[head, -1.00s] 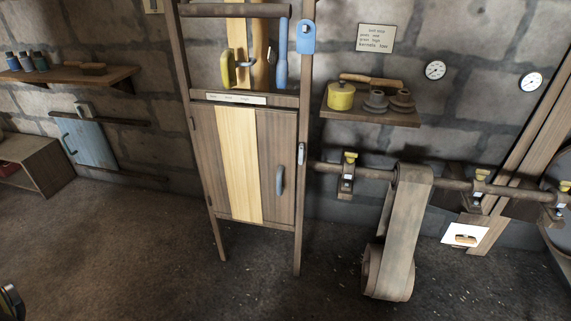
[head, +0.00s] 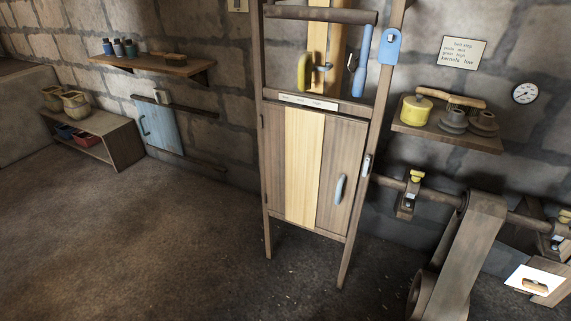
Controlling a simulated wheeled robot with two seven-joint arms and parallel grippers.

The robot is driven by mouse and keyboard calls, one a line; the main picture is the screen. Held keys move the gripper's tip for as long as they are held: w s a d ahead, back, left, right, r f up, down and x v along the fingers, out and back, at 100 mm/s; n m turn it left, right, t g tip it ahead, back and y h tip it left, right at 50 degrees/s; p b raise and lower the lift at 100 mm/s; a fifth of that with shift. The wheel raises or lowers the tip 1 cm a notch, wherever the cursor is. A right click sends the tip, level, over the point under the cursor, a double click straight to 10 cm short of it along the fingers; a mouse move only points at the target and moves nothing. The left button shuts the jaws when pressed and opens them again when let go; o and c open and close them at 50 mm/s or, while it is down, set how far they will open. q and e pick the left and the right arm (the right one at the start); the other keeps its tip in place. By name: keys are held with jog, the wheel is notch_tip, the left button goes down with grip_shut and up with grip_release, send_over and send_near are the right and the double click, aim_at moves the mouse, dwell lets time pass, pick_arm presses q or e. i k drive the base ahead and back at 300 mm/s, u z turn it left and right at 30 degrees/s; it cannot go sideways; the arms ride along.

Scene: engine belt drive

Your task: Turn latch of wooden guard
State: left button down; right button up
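The wooden guard (head: 303,170) is an upright panel with a pale middle plank between darker planks, closed in a tall wooden frame. A grey curved handle (head: 340,190) is on its right plank. A small metal latch (head: 366,166) sits on the right post of the frame, beside the guard's right edge. It looks upright, but it is too small to tell its exact position. Neither of my grippers is in view.
A belt (head: 468,245) hangs from a shaft (head: 450,197) to the right of the frame. A shelf (head: 450,137) holds a yellow pot (head: 416,109). A low cabinet (head: 125,145) stands far left. The floor (head: 170,245) in front is clear.

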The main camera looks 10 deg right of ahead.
aim_at(366, 163)
jog(key=u, duration=0.3)
jog(key=i, duration=1.35)
jog(key=z, duration=1.2)
